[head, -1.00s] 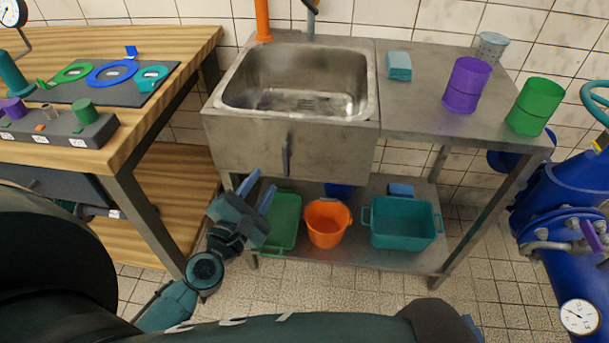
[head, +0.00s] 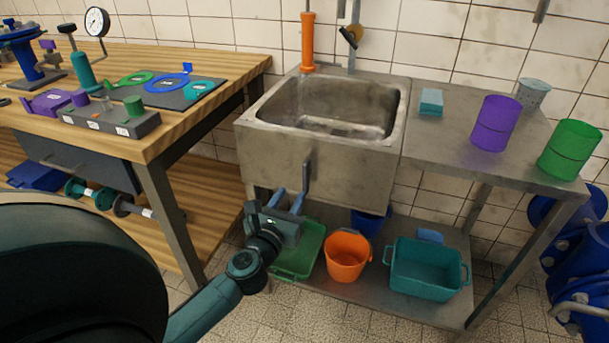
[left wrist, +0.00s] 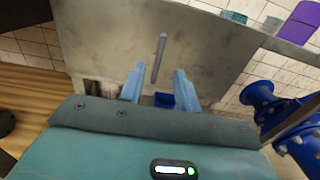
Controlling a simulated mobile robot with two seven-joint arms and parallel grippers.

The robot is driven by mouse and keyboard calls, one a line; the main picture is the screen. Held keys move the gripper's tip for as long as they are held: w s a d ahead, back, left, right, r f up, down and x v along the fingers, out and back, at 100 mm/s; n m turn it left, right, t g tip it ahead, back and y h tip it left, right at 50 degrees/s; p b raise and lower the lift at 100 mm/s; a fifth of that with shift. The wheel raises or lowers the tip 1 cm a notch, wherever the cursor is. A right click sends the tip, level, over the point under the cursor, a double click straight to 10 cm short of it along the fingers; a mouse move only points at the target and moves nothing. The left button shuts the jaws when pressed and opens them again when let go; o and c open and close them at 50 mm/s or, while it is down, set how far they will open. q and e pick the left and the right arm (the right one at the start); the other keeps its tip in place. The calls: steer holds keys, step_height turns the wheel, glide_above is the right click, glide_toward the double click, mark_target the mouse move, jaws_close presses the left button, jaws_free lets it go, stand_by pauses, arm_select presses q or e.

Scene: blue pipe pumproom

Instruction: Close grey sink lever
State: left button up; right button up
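The grey lever (head: 306,178) sits on the front face of the steel sink (head: 300,160) and hangs roughly upright. In the left wrist view the lever (left wrist: 158,58) stands ahead of the fingers, in the gap between them. My left gripper (head: 289,202) is below and slightly left of the lever, its two blue fingers apart and empty. The left wrist view also shows the open fingers (left wrist: 157,82). I cannot tell whether a finger touches the lever. My right gripper does not show.
A green tray (head: 303,262), orange bucket (head: 347,258) and teal crate (head: 425,275) stand on the shelf below the sink. The wooden workbench (head: 158,150) is at left. Purple (head: 496,124) and green (head: 569,150) cylinders stand on the counter at right.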

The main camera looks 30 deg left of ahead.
mark_target(304, 173)
arm_select(q)
steer(key=x, duration=0.9)
steer(key=shift+w+b, duration=0.2)
steer(key=shift+b, duration=0.15)
steer(key=shift+d, duration=0.1)
steer(key=shift+c, duration=0.3)
jaws_close()
